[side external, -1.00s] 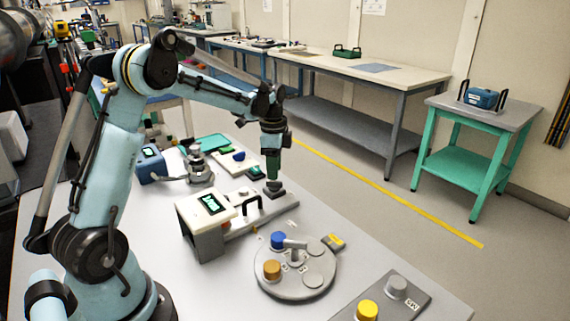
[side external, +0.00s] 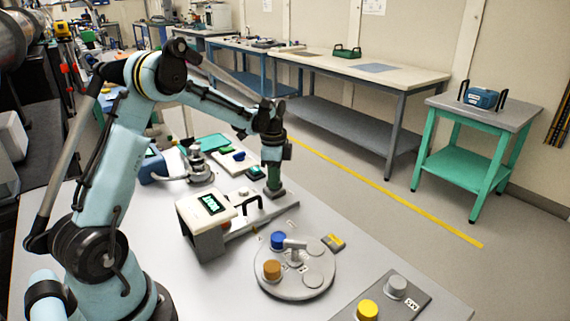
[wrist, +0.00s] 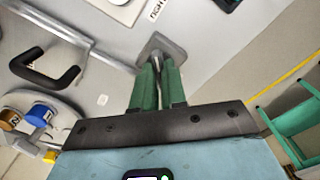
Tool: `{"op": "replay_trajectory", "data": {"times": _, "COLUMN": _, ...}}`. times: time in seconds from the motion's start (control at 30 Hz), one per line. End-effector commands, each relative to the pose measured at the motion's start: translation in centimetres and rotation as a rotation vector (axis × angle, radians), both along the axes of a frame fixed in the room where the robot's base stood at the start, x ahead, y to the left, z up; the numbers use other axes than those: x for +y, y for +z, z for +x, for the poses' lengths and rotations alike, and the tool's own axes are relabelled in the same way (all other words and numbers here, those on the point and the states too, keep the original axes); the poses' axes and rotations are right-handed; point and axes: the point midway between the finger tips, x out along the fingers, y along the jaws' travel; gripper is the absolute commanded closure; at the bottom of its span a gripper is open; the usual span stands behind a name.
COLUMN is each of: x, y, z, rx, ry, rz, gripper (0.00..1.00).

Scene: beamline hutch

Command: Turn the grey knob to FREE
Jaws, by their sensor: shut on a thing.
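My gripper (side external: 273,190) points straight down at the far end of the grey rail assembly in the side external view. In the wrist view its green fingers (wrist: 158,70) are closed around a narrow grey part, which I take to be the grey knob (wrist: 157,57). The knob stands on a square grey base (wrist: 173,46), which also shows in the side external view (side external: 281,193). The fingers hide most of the knob, so I cannot tell which way it points. No FREE mark is readable.
A white box with a green display (side external: 207,206) and a black handle (side external: 250,205) stand nearby. A round grey plate (side external: 295,288) carries blue and orange caps. A panel at front right bears a yellow knob (side external: 367,309) and another grey knob (side external: 396,286).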

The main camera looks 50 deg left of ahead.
Motion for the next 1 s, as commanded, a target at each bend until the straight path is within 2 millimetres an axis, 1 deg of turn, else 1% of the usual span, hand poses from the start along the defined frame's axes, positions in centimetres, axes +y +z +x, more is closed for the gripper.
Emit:
{"op": "replay_trajectory", "data": {"times": 0.27, "x": 0.00, "y": 0.03, "z": 0.00, "rx": 0.000, "ry": 0.029, "rz": 0.000, "gripper": 1.00}}
{"op": "replay_trajectory", "data": {"times": 0.47, "x": 0.00, "y": 0.04, "z": 0.00, "rx": 0.000, "ry": 0.125, "rz": 0.000, "gripper": 1.00}}
{"op": "replay_trajectory", "data": {"times": 0.67, "x": 0.00, "y": 0.05, "z": 0.00, "rx": 0.000, "ry": 0.289, "rz": 0.000, "gripper": 1.00}}
{"op": "replay_trajectory", "data": {"times": 1.0, "x": 0.00, "y": 0.06, "z": 0.00, "rx": 0.000, "ry": 0.613, "rz": 0.000, "gripper": 1.00}}
